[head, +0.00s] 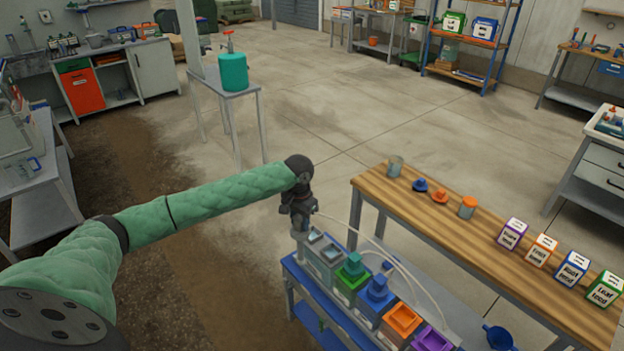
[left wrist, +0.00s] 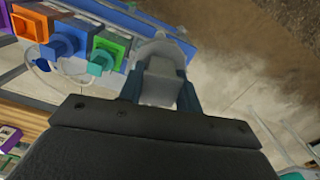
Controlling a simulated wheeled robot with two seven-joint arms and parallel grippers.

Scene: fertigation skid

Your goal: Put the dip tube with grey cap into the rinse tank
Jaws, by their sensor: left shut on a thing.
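My left gripper (head: 300,222) is above the near-left end of the blue skid (head: 315,292). It is shut on a pale grey piece, which I take to be the grey cap of the dip tube (left wrist: 160,82). In the left wrist view the piece sits between the two fingers. A thin pale hose curves from near the gripper toward the right end of the skid. Grey open-topped tanks (head: 325,258) stand at the skid's left end, just below and beside the gripper. I cannot read which is the rinse tank, and the tube's lower end is hidden. My right gripper is not in view.
The skid row continues with a green tank (head: 346,282), a blue tank (head: 372,304), and orange (head: 402,320) and purple ones. A wooden bench (head: 455,232) behind holds loose caps, cups and labelled boxes. A blue funnel-like piece (head: 498,338) is at lower right.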

